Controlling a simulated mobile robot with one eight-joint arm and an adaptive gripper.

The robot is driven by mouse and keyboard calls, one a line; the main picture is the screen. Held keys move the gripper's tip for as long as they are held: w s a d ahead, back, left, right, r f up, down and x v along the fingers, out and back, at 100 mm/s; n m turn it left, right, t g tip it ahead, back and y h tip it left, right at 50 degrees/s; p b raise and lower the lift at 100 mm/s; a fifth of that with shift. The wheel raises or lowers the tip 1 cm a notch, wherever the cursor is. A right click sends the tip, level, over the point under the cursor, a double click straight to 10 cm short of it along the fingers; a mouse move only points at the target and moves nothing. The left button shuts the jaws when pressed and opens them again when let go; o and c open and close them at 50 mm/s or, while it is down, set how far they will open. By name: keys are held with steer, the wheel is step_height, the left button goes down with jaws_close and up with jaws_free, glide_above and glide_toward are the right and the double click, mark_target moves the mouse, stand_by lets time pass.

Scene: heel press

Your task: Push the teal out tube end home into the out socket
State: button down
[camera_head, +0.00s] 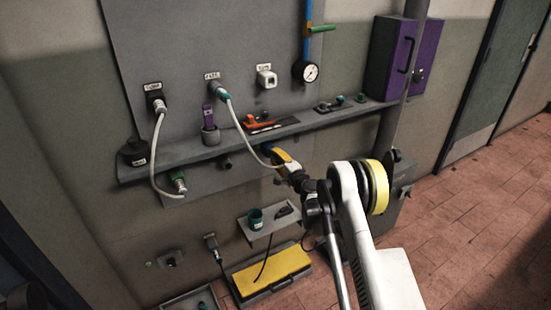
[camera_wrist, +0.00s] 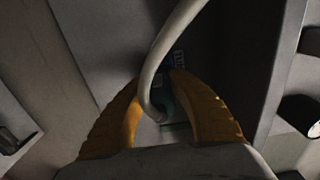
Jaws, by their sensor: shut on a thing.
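My gripper (camera_head: 283,162), with orange-yellow fingers, is just below the wall shelf. In the wrist view my gripper (camera_wrist: 157,84) is closed around the teal tube end (camera_wrist: 164,102), which is mostly hidden between the fingers.
The grey shelf (camera_head: 180,155) overhangs close above the gripper and carries a red-orange tool (camera_head: 258,123). A small shelf with a teal cup (camera_head: 256,217) and a yellow-lidded box (camera_head: 272,271) are below.

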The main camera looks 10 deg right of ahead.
mark_target(281, 162)
steer(key=shift+v, duration=2.75)
steer(key=shift+s, duration=0.1)
steer(key=shift+v, duration=1)
steer(key=s+a, duration=0.3)
steer(key=a, duration=0.6)
steer(key=s+a, duration=0.2)
steer(key=a, duration=0.7)
steer(key=shift+s, duration=0.4)
steer(key=shift+w, duration=0.1)
steer(key=shift+x, duration=2.45)
steer(key=shift+w+a, duration=0.25)
steer(key=shift+w, duration=0.4)
